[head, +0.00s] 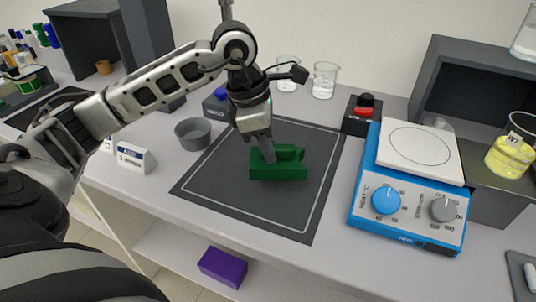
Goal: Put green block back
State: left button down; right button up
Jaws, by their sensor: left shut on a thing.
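The green block (279,171) is on or just above the dark square mat (215,182), near its middle; I cannot tell whether it touches the mat. Its top has a stepped or hollowed shape. My left gripper (268,153) points down at the block's left part and is shut on it. The fingertips are partly hidden by the block and the gripper body. My right gripper is not in view.
A blue hot plate (412,232) stands right of the mat. A red-button box (361,114) and glass beakers (325,80) stand behind. A grey bowl (193,134) and a label stand (133,158) are at left. A purple block (222,267) lies on the lower shelf.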

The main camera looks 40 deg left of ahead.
pick_arm(q)
jog(key=shift+f+p, duration=0.3)
jog(key=shift+f, duration=1.2)
jog(key=shift+f, duration=0.25)
jog(key=c, duration=1.3)
grip_release()
jog(key=shift+r, duration=0.1)
jog(key=v, duration=1.2)
jog(key=shift+r, duration=0.15)
